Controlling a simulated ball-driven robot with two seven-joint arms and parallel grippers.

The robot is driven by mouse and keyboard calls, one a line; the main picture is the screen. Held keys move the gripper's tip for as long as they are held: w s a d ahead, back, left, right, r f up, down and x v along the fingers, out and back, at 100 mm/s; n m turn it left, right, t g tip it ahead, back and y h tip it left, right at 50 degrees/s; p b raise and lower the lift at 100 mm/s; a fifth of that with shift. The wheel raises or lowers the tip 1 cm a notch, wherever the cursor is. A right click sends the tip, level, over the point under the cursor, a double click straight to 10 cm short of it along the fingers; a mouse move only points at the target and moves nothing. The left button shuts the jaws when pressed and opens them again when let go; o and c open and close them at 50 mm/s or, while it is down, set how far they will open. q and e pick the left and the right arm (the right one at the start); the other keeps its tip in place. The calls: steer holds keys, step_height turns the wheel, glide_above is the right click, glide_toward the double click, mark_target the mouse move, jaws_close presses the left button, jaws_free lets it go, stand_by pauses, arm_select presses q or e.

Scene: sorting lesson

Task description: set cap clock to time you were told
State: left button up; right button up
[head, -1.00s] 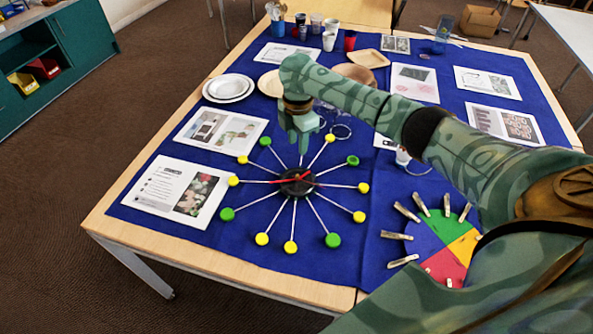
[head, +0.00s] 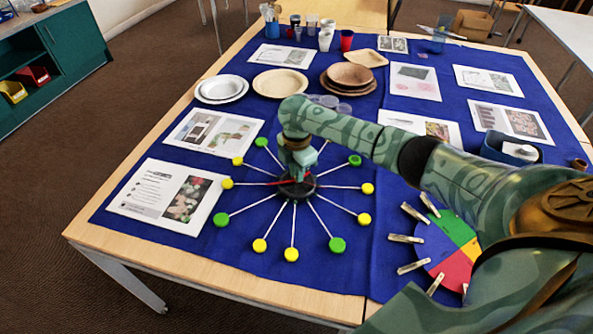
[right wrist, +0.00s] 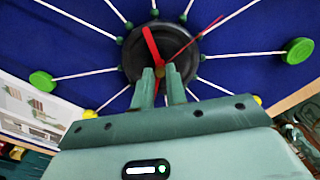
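The cap clock (head: 289,204) lies on the blue cloth, with white spokes ending in green and yellow caps. Its black hub (head: 311,192) carries red hands, which show better in the right wrist view: a short thick hand (right wrist: 151,45) and a long thin one (right wrist: 195,40). My right gripper (head: 297,172) points down over the hub and hides part of it. In the right wrist view its two fingers (right wrist: 161,72) stand slightly apart at the hub's centre, with a small brassy spot between them. Whether they touch a hand is unclear. My left gripper is out of view.
A coloured disc with clothespins (head: 447,245) lies right of the clock. Printed sheets (head: 150,193), white plates (head: 222,88), brown bowls (head: 349,75) and cups (head: 346,40) stand around. A blue container (head: 512,148) is at the right.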

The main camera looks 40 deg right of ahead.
jaws_close()
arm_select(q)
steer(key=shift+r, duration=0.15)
arm_select(e)
steer(key=shift+r+m+p, duration=0.2)
steer(key=shift+m+p, duration=0.4)
steer(key=shift+p, duration=0.45)
steer(key=m+p, duration=0.3)
steer(key=shift+a+p, duration=0.1)
steer(key=shift+p, duration=0.3)
steer(key=shift+m+p, duration=0.7)
steer(key=shift+m, duration=0.3)
steer(key=m+p, duration=0.1)
steer(key=m, duration=0.2)
steer(key=shift+f+m+p, duration=0.1)
steer(key=shift+m+p, duration=0.2)
arm_select(q)
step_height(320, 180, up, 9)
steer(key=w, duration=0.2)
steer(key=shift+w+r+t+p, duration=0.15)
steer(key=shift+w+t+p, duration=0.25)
steer(key=shift+p, duration=0.05)
arm_select(e)
steer(key=shift+f+m, duration=0.1)
steer(key=shift+m, duration=2.1)
